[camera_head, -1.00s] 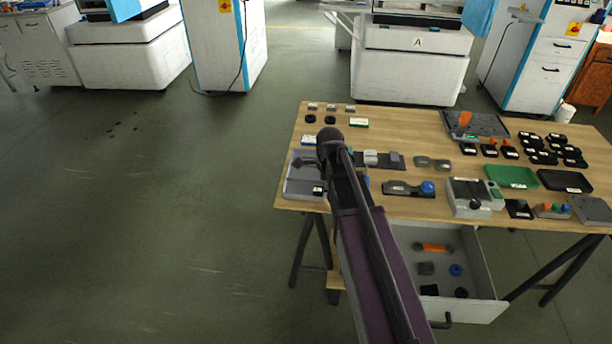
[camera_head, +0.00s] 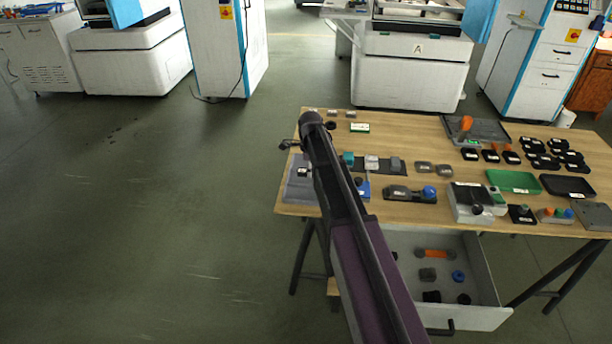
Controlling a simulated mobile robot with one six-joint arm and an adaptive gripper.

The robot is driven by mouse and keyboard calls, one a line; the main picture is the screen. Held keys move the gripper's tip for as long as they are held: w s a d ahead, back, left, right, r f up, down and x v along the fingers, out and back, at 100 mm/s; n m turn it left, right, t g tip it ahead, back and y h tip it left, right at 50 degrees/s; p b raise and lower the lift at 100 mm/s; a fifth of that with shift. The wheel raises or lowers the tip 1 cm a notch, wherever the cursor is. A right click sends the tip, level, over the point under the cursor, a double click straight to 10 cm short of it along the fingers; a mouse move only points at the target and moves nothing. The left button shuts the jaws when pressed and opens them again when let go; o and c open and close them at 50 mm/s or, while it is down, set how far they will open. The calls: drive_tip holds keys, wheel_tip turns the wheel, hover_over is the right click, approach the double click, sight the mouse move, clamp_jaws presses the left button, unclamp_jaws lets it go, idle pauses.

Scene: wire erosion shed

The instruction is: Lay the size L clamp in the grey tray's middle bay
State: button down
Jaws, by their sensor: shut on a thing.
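My gripper (camera_head: 290,145) is small in view and pokes out to the left of my wrist, above the table's far left part. It is shut on a small dark grey piece; whether this is the size L clamp cannot be read at this size. A grey tray (camera_head: 291,196) lies at the table's left edge, nearer than my gripper. A black piece with a white label (camera_head: 303,172) shows at the tray. My arm covers the tray's right side, so its bays cannot be told apart clearly.
Right of my arm stand a dark mat with blocks (camera_head: 397,165), a holder with a blue knob (camera_head: 410,193) and a grey box device (camera_head: 470,202). Another grey tray (camera_head: 490,130) with an orange-handled thing lies at the back. An open drawer (camera_head: 480,312) holds several parts.

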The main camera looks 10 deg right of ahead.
drive_tip(key=shift+w, duration=0.35)
drive_tip(key=shift+w+a, duration=0.1)
drive_tip(key=shift+w, duration=0.2)
drive_tip(key=shift+w+a+f+b, duration=0.1)
drive_tip(key=shift+w+f+b, duration=0.3)
drive_tip(key=shift+f+b, duration=1.45)
drive_tip(key=shift+f, duration=0.05)
drive_tip(key=shift+f, duration=0.15)
drive_tip(key=c, duration=0.6)
unclamp_jaws()
drive_tip(key=shift+r, duration=0.2)
wheel_tip(320, 180, up, 12)
drive_tip(key=p, duration=1.2)
